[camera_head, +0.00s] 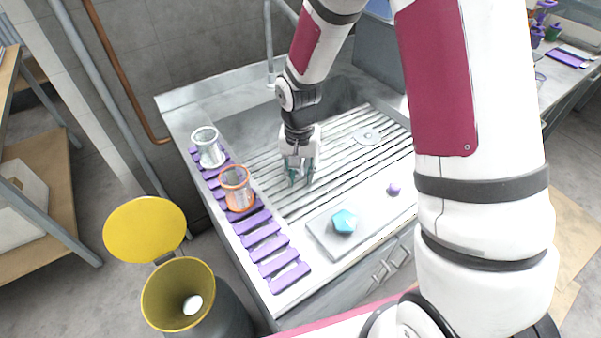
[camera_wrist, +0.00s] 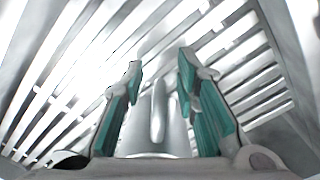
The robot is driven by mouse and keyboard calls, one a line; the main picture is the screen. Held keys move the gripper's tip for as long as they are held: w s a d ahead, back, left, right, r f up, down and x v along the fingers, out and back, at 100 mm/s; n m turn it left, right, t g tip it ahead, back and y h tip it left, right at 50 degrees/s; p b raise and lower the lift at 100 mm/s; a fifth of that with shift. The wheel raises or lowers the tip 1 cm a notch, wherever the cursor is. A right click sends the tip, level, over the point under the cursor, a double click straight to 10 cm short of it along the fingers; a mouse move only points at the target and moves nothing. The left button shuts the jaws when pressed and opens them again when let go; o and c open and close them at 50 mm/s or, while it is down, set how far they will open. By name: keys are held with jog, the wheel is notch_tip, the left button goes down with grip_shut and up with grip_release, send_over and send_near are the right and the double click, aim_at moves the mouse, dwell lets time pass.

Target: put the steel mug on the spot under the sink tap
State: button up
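My gripper (camera_head: 301,178) points down over the ribbed steel drainboard (camera_head: 275,198), left of centre in the head view. Its two green-padded fingers stand apart. In the wrist view my gripper (camera_wrist: 160,62) has a shiny grey metal shape (camera_wrist: 157,115) with an upright bar between the fingers. It looks like the steel mug, but its outline blends with the steel behind it. I cannot tell whether the pads press on it. The sink tap (camera_head: 268,45) rises behind the basin, left of my arm. The spot under it is not clearly visible.
A clear glass (camera_head: 208,148) and an orange-rimmed glass (camera_head: 238,189) stand on the purple slatted rack (camera_head: 262,234) at left. A grey tray (camera_head: 327,238) with a cyan object (camera_head: 344,221) lies in front. A small purple knob (camera_head: 393,189) and round metal disc (camera_head: 367,136) are at right.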

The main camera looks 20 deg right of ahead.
jog(key=shift+r, duration=0.1)
notch_tip(320, 180, up, 11)
jog(key=shift+a+f, duration=0.1)
jog(key=s+d+r+n+t, duration=0.2)
jog(key=s+d+r, duration=0.1)
jog(key=s+r, duration=0.85)
jog(key=s+d+r+n+t, duration=0.1)
jog(key=s+r, duration=0.4)
jog(key=s, duration=0.6)
jog(key=shift+d+r+n+t, duration=0.15)
jog(key=shift+d+n+t, duration=0.25)
jog(key=shift+n+t, duration=0.5)
